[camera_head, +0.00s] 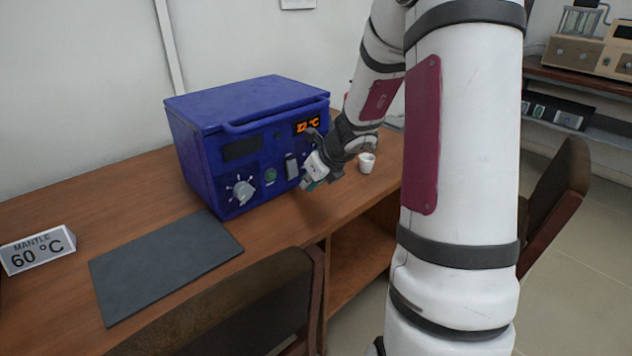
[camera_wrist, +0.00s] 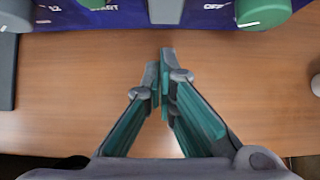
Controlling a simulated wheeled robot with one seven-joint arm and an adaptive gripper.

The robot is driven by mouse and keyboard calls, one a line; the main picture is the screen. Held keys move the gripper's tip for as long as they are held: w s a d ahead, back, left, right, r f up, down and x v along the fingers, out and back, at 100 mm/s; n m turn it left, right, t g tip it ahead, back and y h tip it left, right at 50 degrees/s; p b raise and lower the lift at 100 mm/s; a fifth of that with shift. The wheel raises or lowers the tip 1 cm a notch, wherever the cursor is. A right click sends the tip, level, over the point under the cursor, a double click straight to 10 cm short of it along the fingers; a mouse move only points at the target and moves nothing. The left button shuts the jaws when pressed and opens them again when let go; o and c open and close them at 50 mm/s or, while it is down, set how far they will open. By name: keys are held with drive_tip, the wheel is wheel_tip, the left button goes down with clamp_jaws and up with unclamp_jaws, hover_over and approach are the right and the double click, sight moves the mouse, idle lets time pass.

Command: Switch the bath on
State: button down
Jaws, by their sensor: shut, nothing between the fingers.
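A blue box-shaped apparatus (camera_head: 250,130) stands on the wooden bench, with a dark window and a lit orange °C display (camera_head: 306,125). Its lower front carries a silver dial (camera_head: 241,192), a green button (camera_head: 271,175) and a grey upright switch part (camera_head: 292,167). In the wrist view, its front edge shows at the top, with a grey part (camera_wrist: 166,10), a green knob (camera_wrist: 262,12) beside an OFF label, and a START label. My gripper (camera_head: 308,185) is shut and empty before the right front of the apparatus; its fingertips (camera_wrist: 162,83) point at the front, apart from it.
A small white cup (camera_head: 366,163) stands right of my gripper. A dark mat (camera_head: 165,262) and a sign reading "MANTLE 60 °C" (camera_head: 38,250) lie at left. Chairs (camera_head: 230,315) stand at the front and right. Another bench with beige equipment (camera_head: 575,52) is behind.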

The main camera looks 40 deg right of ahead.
sight(292, 168)
drive_tip(key=shift+w, duration=1.25)
drive_tip(key=shift+f, duration=0.15)
drive_tip(key=b, duration=0.4)
drive_tip(key=shift+w+f+t, duration=0.25)
drive_tip(key=shift+w+t, duration=0.1)
drive_tip(key=shift+t, duration=0.05)
drive_tip(key=shift+r, duration=0.2)
drive_tip(key=shift+r+p, duration=0.1)
drive_tip(key=shift+p, duration=0.25)
